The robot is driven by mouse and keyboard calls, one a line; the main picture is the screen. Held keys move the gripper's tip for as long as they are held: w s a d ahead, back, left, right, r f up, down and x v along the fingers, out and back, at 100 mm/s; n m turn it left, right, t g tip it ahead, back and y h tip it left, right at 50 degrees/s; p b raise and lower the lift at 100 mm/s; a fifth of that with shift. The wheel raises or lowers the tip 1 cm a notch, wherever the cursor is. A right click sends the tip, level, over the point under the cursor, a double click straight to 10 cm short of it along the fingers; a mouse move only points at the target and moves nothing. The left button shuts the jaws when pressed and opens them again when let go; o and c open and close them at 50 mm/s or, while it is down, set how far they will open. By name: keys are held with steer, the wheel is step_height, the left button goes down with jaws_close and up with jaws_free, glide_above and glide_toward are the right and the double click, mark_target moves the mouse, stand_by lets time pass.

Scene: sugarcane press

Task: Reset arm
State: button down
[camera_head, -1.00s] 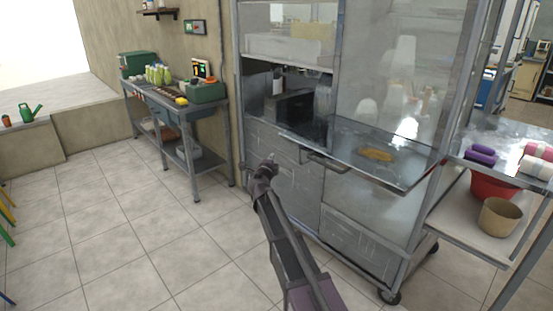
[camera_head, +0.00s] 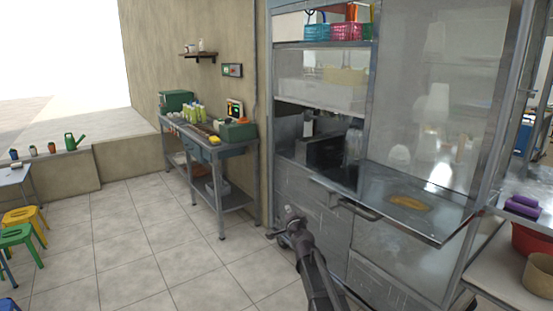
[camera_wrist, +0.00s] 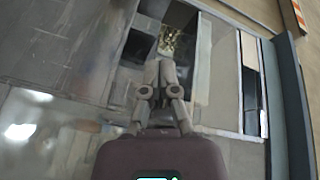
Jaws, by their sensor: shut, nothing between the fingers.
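My gripper (camera_head: 291,212) is in front of the lower panels of the metal press cabinet (camera_head: 318,208), and its fingers hold nothing. In the wrist view my gripper (camera_wrist: 160,66) shows with its fingers together, pointing toward the cabinet. I cannot tell from the head view whether it touches the cabinet front, but it appears apart from it.
A glass-topped shelf (camera_head: 367,180) with a handle juts from the cabinet. A metal side table (camera_head: 236,197) with bottles stands left. Yellow (camera_head: 24,215) and green (camera_head: 17,237) stools are at far left. A red bowl (camera_head: 535,243) is at right. The tiled floor between is open.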

steer(key=s+d+f+n+g+y, duration=0.1)
steer(key=s+f+n+g, duration=0.45)
steer(key=s, duration=0.35)
steer(key=s+d+f+n+g+y, duration=0.1)
steer(key=s+f+n+g, duration=0.3)
steer(key=s+f, duration=0.4)
steer(key=s+d+f+n+g+h, duration=0.1)
steer(key=s+d+f+g+h, duration=0.25)
steer(key=s, duration=0.55)
steer(key=s+d+f+n+g+h, duration=0.15)
steer(key=s+d+g, duration=0.35)
steer(key=s, duration=0.5)
step_height(320, 180, up, 25)
steer(key=d+m+p, duration=0.1)
steer(key=d+p, duration=0.1)
steer(key=p, duration=2.2)
steer(key=shift+t, duration=0.3)
steer(key=shift+s+f, duration=0.1)
steer(key=shift+d, duration=0.1)
